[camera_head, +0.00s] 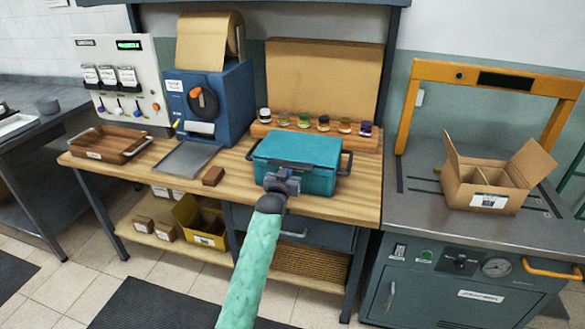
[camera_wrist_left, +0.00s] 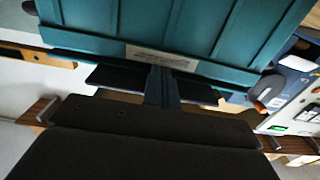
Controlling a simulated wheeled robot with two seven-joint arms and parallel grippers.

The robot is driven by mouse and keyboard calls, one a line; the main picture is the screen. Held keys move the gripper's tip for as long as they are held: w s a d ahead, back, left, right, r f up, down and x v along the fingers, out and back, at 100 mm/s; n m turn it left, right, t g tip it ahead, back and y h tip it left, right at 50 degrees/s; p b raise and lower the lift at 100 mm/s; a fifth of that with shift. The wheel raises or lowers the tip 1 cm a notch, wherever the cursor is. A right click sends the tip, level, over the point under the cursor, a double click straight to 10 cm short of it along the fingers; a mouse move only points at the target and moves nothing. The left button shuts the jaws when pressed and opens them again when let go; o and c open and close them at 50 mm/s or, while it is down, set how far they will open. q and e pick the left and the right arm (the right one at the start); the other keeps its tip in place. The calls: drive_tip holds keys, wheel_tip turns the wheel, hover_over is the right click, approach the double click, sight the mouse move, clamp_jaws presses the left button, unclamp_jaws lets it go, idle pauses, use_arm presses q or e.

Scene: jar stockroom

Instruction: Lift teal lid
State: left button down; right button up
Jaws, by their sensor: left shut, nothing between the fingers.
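The teal box (camera_head: 305,178) stands on the wooden workbench, with dark handles at its sides. Its teal lid (camera_head: 300,148) looks flat and closed on top. My left gripper (camera_head: 280,183) is at the front face of the box, just below the lid's front edge, and is shut with nothing in it. In the left wrist view the teal ribbed surface (camera_wrist_left: 220,28) fills the top, with a pale label (camera_wrist_left: 160,56) close to the fingers (camera_wrist_left: 162,88). I cannot tell whether the fingers touch the box. My right gripper is not in view.
A row of small jars on a wooden rack (camera_head: 340,141) stands behind the box. A blue machine (camera_head: 235,100) and a wooden tray (camera_head: 105,146) are to the left. An open cardboard box (camera_head: 490,199) sits on the steel table at right. Bare bench lies right of the teal box.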

use_arm(q)
drive_tip(key=shift+w+d+r+p, duration=0.15)
drive_tip(key=shift+r+p, duration=0.65)
drive_tip(key=shift+r, duration=0.4)
drive_tip(key=shift+w+a+r+p, duration=0.1)
drive_tip(key=shift+w+r+p, duration=0.05)
drive_tip(key=shift+r+p, duration=0.85)
drive_tip(key=shift+r, duration=0.25)
drive_tip(key=shift+w+d+r+p, duration=0.1)
drive_tip(key=shift+w+r+p, duration=0.15)
drive_tip(key=shift+r, duration=0.3)
drive_tip(key=shift+w+d+r+p, duration=0.1)
drive_tip(key=shift+r+p, duration=0.15)
drive_tip(key=shift+r, duration=0.25)
drive_tip(key=shift+w+d+r+p, duration=0.1)
drive_tip(key=shift+w+r+p, duration=0.15)
drive_tip(key=shift+r, duration=0.3)
drive_tip(key=shift+w+r+p, duration=0.15)
drive_tip(key=shift+r+p, duration=0.15)
drive_tip(key=shift+r, duration=0.4)
